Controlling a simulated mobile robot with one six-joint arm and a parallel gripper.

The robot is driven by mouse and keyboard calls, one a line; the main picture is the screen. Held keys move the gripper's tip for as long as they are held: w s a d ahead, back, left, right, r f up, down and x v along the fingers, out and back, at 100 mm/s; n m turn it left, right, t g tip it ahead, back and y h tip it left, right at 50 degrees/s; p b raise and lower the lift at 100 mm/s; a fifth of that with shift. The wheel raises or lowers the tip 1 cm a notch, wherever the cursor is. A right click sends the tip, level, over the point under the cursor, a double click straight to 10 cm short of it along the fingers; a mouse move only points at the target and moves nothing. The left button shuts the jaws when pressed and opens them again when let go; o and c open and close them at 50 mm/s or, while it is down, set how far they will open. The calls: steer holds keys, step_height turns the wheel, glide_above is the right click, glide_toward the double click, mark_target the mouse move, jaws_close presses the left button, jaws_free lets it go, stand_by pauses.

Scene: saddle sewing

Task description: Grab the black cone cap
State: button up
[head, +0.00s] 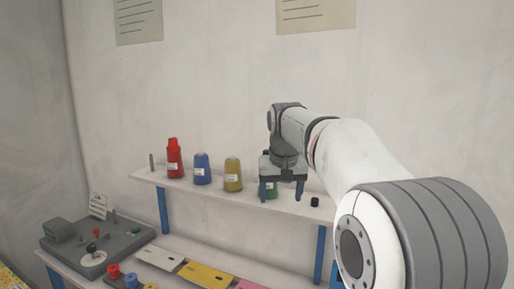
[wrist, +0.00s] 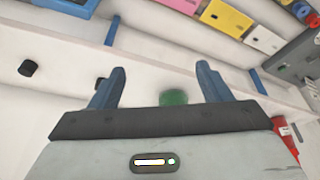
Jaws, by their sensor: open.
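A small black cap (head: 315,201) sits on the upper shelf, right of my gripper in the head view. The wrist view shows a dark round piece (wrist: 28,68) at the far left and another dark piece (wrist: 100,82) partly hidden by the left finger. I cannot tell which of these matches the one in the head view. My gripper (head: 282,191) is open and empty, pointing down over the shelf; its fingers also show in the wrist view (wrist: 160,82). A green cone (head: 271,187) stands behind the fingers and shows between them in the wrist view (wrist: 173,97).
Red (head: 174,160), blue (head: 202,170) and yellow (head: 233,175) cones stand left on the upper shelf (head: 215,194). A thin grey pin (head: 151,162) is at its left end. Below are a grey device (head: 98,246), coloured plates (head: 206,276) and small spools (head: 130,281).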

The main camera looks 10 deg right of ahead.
step_height(320, 180, up, 12)
steer(key=m+p, duration=0.1)
steer(key=p, duration=0.5)
glide_above(268, 151)
steer(key=s, duration=0.3)
steer(key=shift+t, duration=0.5)
steer(key=x, duration=0.8)
steer(key=shift+w+a+p, duration=0.15)
steer(key=shift+w+p, duration=0.05)
steer(key=shift+p, duration=0.15)
steer(key=c, duration=1)
steer(key=shift+r, duration=0.1)
